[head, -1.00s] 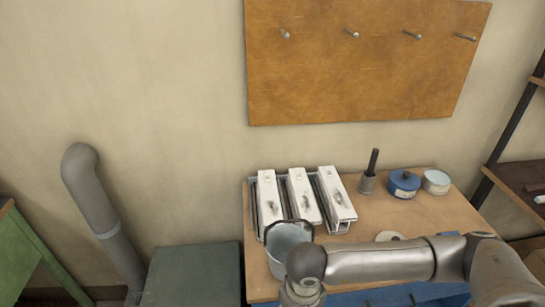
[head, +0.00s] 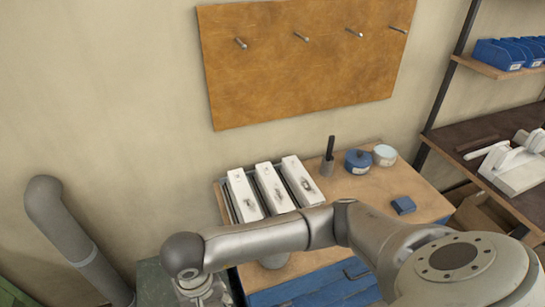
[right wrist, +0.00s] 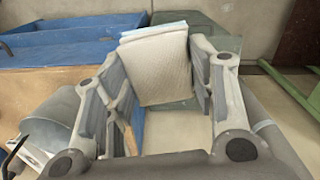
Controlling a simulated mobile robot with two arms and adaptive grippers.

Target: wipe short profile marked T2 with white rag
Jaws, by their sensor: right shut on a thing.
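Three white profiles lie side by side in a rack at the back left of the bench: left (head: 243,196), middle (head: 273,188) and right (head: 301,181). Each has dark smudges; I cannot read which is T2. My right arm crosses in front of the bench, and its gripper (head: 200,298) is at the bottom edge, left of the bench front. In the right wrist view my right gripper (right wrist: 162,78) is shut on a folded white rag (right wrist: 158,68), which stands up between the fingers. My left gripper is not in view.
A black-handled tool (head: 329,158), a blue tin (head: 359,161), a pale tin (head: 384,155) and a small blue block (head: 403,205) stand on the bench (head: 350,188). A grey bucket (right wrist: 58,125) is left of the gripper in the wrist view. Shelving (head: 470,140) stands at right.

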